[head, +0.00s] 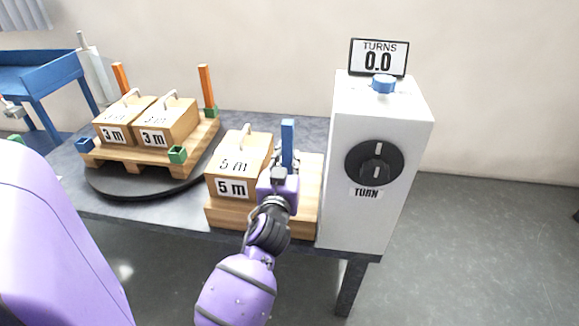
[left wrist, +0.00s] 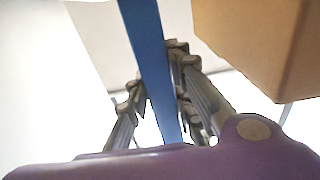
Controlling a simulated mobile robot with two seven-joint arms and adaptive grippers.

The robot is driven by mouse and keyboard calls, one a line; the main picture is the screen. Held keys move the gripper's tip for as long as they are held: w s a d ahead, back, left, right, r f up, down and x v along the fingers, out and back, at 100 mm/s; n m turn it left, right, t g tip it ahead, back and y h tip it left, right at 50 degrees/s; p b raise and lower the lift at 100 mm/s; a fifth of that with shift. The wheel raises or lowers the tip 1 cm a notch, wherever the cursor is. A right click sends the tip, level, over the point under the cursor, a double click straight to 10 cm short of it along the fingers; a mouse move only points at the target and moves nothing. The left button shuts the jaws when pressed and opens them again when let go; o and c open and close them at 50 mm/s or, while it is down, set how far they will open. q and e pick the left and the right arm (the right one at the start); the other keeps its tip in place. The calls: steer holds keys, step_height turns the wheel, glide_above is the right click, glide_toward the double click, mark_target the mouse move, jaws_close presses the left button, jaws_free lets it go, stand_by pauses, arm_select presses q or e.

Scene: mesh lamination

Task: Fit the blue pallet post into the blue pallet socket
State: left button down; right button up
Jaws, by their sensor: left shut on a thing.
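My right gripper is not in view.
The pallet rests on a black turntable (head: 140,190) and carries two 3 m boxes (head: 168,122), orange posts (head: 206,84) and green sockets (head: 178,155). A white cabinet (head: 365,220) with a TURN knob (head: 374,162) is close on the right.

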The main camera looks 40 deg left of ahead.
arm_select(q)
steer(key=shift+f, duration=0.7)
steer(key=shift+r, duration=0.2)
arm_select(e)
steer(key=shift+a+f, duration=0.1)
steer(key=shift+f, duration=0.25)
arm_select(q)
steer(key=shift+f, duration=0.15)
steer(key=c, duration=1.5)
jaws_free()
steer(key=shift+c, duration=0.2)
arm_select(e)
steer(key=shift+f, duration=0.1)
